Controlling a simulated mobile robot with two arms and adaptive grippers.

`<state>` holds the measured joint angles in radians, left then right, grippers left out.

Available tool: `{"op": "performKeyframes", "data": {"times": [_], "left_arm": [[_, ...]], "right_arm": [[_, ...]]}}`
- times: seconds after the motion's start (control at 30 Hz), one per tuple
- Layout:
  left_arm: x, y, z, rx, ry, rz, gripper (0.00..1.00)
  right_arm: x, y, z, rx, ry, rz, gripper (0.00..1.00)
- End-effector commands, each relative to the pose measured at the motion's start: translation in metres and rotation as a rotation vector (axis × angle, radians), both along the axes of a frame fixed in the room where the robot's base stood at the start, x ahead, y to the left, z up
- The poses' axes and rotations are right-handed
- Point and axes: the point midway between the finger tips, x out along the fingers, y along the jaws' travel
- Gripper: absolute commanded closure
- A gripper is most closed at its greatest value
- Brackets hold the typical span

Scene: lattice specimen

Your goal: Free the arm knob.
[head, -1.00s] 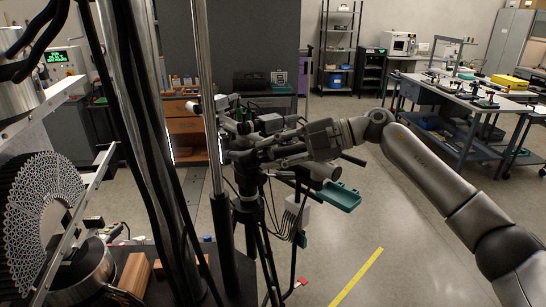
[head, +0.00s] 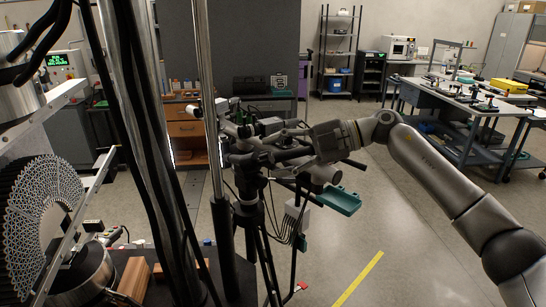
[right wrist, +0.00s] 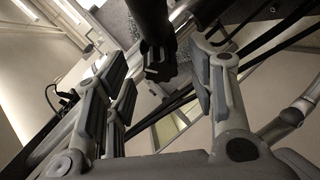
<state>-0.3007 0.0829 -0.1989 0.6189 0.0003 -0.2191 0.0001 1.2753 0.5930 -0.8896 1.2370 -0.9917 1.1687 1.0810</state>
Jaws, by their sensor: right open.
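My right gripper (head: 285,146) reaches in from the right to the top of a black stand (head: 248,190) crowded with dark clamps and arms. In the right wrist view my right gripper (right wrist: 160,95) is open, its grey padded fingers apart at left and right. A black ribbed knob (right wrist: 158,62), likely the arm knob, shows between the fingers towards the far end, and I see no finger touching it. In the head view I cannot pick the knob out among the dark parts. My left gripper is not in view.
A green tray (head: 340,200) hangs just below and right of my right gripper. Upright metal columns (head: 206,100) and black cables stand left of the stand. A fan-shaped lattice specimen (head: 42,215) is at far left.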

Motion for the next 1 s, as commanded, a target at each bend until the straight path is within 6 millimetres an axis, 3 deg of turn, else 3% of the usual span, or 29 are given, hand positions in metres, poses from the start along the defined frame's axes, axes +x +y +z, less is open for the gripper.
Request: {"op": "performKeyframes", "data": {"times": [0.3, 0.5, 0.87, 1.0], "left_arm": [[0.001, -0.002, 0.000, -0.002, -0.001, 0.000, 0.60], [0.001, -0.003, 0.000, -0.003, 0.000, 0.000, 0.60], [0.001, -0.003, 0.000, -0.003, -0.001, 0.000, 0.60], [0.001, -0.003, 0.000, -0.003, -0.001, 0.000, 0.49]], "right_arm": [[-0.008, -0.065, 0.022, 0.000, -0.002, -0.004, 0.49], [-0.012, -0.091, 0.030, -0.002, 0.000, -0.001, 0.49], [-0.014, -0.097, 0.032, -0.001, -0.001, 0.000, 0.49], [-0.013, -0.096, 0.032, 0.005, -0.003, 0.000, 0.49]]}}
